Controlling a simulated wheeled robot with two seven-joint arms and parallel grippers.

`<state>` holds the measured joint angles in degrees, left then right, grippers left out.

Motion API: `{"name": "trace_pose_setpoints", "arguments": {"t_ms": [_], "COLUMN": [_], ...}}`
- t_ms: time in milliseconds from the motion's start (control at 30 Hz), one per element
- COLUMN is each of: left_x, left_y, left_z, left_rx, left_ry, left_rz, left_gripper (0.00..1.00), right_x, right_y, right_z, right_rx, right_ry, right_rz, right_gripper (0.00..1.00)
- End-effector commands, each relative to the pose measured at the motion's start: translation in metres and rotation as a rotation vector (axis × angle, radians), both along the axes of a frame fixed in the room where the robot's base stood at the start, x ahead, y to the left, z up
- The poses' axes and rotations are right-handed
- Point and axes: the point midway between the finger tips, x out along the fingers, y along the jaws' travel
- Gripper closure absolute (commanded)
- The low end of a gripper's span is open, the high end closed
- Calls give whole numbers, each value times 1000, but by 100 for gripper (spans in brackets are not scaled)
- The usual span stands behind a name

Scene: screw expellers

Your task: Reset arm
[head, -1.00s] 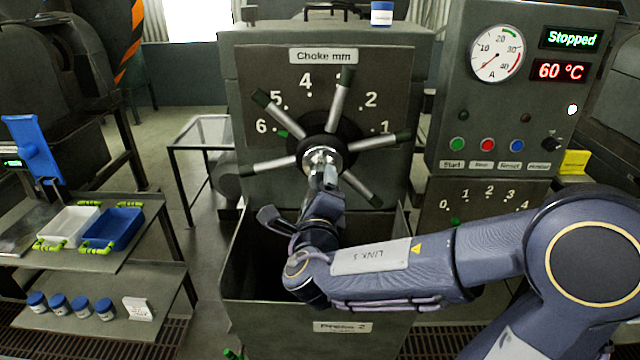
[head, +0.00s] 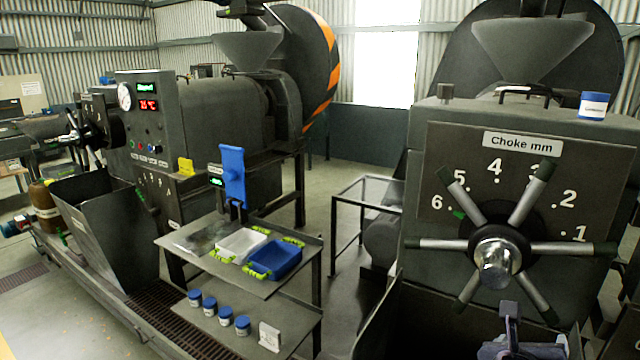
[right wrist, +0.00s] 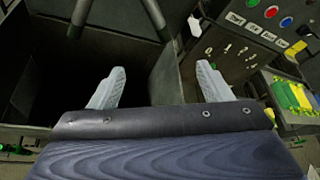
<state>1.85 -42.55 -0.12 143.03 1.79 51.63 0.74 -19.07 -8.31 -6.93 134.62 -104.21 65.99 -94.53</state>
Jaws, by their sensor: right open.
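The choke handwheel (head: 497,256), with several grey spokes and dark tips, is on the front of the right-hand press under the "Choke mm" scale. A green mark (head: 459,214) shows beside the 6. My right gripper (head: 510,312) is at the bottom edge of the head view, below the wheel hub and apart from it. In the right wrist view its two pale fingers (right wrist: 161,82) are spread, with nothing between them. My left gripper is in no view.
A dark open bin (right wrist: 75,65) lies under the right fingers. A button panel (right wrist: 262,25) is at the upper right there. In the head view, a shelf stand (head: 290,290) holds a white tray (head: 240,243), a blue tray (head: 275,260) and several blue-lidded jars (head: 209,306).

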Motion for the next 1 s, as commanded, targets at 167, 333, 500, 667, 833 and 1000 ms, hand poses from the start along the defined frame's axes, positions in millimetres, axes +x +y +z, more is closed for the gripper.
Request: {"name": "trace_pose_setpoints", "arguments": {"t_ms": [167,333,500,667,833,1000], "left_x": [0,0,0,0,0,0], "left_y": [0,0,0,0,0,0], "left_z": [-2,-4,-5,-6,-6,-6], "left_rx": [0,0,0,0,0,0], "left_ry": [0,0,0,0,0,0], "left_rz": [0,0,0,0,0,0], "left_gripper": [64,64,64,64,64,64], "right_x": [-78,-131,-153,-156,-155,-155], "right_y": [-5,41,101,137,150,151], "right_z": [-63,-100,-103,-90,-82,-81], "right_rx": [732,1347,1804,-2006,-1827,-1819], "right_ry": [-256,-535,-764,849,764,759], "right_rz": [-525,-1137,-1796,2256,2181,2180], "right_gripper": [28,28,28,28,28,28]}}
